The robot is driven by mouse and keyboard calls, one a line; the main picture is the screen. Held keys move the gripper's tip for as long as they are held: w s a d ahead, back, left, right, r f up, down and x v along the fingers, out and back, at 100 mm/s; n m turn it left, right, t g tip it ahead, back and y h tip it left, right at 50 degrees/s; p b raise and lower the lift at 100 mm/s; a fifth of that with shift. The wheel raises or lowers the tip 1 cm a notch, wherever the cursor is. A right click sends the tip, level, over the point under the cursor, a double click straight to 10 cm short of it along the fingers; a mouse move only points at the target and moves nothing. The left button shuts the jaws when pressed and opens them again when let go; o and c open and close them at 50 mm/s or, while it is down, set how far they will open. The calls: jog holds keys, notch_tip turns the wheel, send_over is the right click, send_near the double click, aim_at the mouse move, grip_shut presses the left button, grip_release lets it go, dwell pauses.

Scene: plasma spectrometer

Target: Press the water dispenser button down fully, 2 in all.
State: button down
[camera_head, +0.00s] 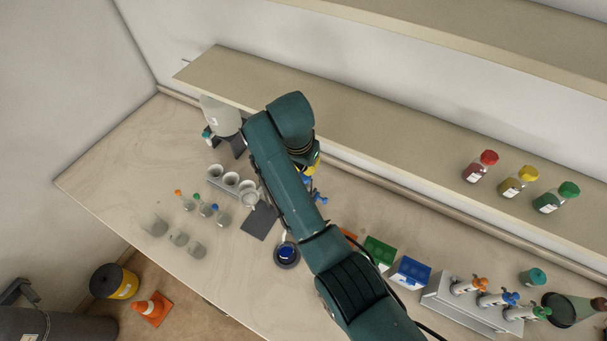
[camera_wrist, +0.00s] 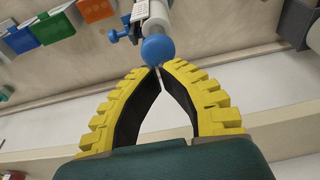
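A blue round knob (camera_wrist: 158,50) caps a white device (camera_wrist: 152,14) with a keypad and a blue side part (camera_wrist: 117,36) in the wrist view. I take it for the dispenser button, but the frames do not confirm this. My gripper (camera_wrist: 160,68) has its yellow fingers brought together, tips right at the knob. I cannot tell whether they touch it or how far it is pressed. In the head view the gripper (camera_head: 316,164) is mostly hidden behind my arm, with blue parts (camera_head: 318,198) of the device beside it. A whitish tank (camera_head: 221,116) stands further left.
White cups (camera_head: 231,179) and small vials stand left on the bench, near a dark pad (camera_head: 259,221). Green (camera_head: 379,252) and blue (camera_head: 411,272) boxes and a pipette rack (camera_head: 470,306) are to the right. A shelf (camera_head: 400,130) with capped bottles runs behind.

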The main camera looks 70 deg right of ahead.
jog(key=shift+f, duration=0.15)
jog(key=shift+f+b, duration=0.5)
jog(key=shift+f, duration=1)
jog(key=shift+f, duration=0.15)
jog(key=shift+f+b, duration=0.35)
jog(key=shift+f, duration=1.65)
jog(key=shift+r, duration=0.1)
